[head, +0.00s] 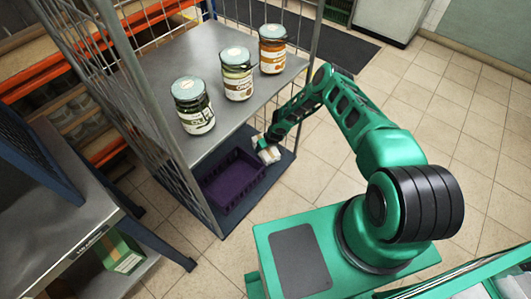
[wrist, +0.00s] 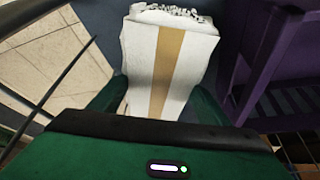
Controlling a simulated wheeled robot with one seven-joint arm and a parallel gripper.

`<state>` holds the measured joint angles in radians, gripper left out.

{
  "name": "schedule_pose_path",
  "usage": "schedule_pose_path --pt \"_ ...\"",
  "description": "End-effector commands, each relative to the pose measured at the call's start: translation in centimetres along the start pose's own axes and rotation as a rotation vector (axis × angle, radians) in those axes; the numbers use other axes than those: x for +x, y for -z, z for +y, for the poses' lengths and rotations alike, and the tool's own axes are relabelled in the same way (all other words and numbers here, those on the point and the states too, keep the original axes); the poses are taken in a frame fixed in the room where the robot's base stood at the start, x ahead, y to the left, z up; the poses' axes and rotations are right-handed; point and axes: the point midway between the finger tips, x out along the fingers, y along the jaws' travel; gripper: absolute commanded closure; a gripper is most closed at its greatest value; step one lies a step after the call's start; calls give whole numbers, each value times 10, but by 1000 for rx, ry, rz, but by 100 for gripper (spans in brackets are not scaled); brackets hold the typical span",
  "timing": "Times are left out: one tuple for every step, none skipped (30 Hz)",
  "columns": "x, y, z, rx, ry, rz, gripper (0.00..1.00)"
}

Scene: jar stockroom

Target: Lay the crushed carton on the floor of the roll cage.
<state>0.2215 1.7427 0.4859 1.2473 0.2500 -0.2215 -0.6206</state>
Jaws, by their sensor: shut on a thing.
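The crushed carton (wrist: 142,62) is white with a tan strip and a crumpled far end in the wrist view. My gripper (wrist: 157,100) is shut on it, with a green finger at each side. In the head view the carton (head: 269,155) is small and partly hidden by my gripper (head: 262,142). It is low inside the open side of the roll cage (head: 158,120), over the dark blue cage floor (head: 262,186). I cannot tell whether it touches the floor.
A purple crate (head: 232,190) stands on the cage floor, left of the carton. A grey shelf (head: 215,55) above carries three jars: dark (head: 193,108), pale (head: 237,75) and orange (head: 272,50). Cage floor shows bare between crate and carton. A metal bench (head: 50,235) stands at lower left.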

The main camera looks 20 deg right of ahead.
Motion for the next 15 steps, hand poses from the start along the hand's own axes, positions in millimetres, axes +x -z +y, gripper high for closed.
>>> schedule_pose_path --pt "5 -3 -1 1 1 -1 53" --pt "8 -5 -1 1 1 -2 53" --pt "13 -7 -2 1 1 -2 53" --pt "17 -9 -1 1 1 -2 53" --pt "21 -10 -2 1 1 -2 53" --pt "25 -11 -2 1 1 -2 53" --pt "28 -12 -2 0 1 -1 53" --pt "31 -14 -2 0 1 -2 53" --pt "33 -15 -1 0 0 -1 53" --pt "35 -15 -1 0 0 0 53" --pt "36 -15 -1 0 0 0 53" --pt "36 -16 -1 -1 0 0 53" --pt "37 -16 -1 -1 1 0 53" --pt "37 -16 -1 -1 1 0 53" --pt "36 -16 -1 -1 1 0 53"
